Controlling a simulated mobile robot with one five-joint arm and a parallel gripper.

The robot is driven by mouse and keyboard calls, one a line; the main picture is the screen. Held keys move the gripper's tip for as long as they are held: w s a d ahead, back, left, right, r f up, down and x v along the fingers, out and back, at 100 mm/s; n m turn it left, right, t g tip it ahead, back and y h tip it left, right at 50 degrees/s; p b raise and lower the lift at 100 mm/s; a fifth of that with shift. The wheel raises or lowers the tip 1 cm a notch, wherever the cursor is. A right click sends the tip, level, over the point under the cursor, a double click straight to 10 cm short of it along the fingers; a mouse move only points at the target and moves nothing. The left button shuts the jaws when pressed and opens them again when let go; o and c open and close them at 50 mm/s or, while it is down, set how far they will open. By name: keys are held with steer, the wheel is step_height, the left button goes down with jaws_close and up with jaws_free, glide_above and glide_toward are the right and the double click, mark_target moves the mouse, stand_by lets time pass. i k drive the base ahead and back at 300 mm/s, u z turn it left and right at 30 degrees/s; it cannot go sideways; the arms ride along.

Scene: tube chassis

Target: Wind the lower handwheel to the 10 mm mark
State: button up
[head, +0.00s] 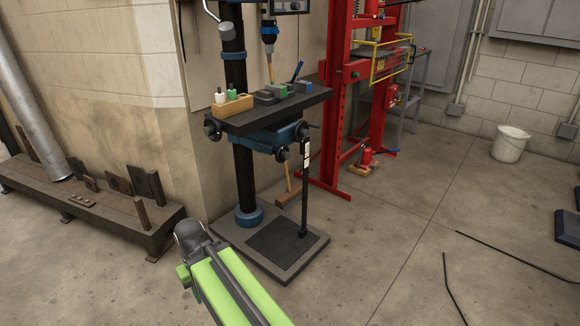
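A drill press with a black column (243,185) stands left of centre in the head view. Small dark handwheels or knobs show under its work table: one at the left end (212,128), one at the right (302,131), and a lower handwheel (282,154) below the blue bracket (268,138). A thin black upright (304,190) with a white marked strip (306,152) stands just right of the lower one. The marks are too small to read. No gripper fingers show, and nothing of mine touches the handwheels.
The press's table (262,120) carries a wooden tray (233,105) and small blocks. Its base plate (318,240) lies on the floor. A red press frame (335,110) stands behind right. A low steel bench (110,225) is left. Floor at front right is mostly clear, with thin black rods (510,258).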

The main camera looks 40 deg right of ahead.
mark_target(283, 154)
steer(key=z, duration=0.15)
steer(key=i, duration=0.95)
steer(key=u, duration=0.05)
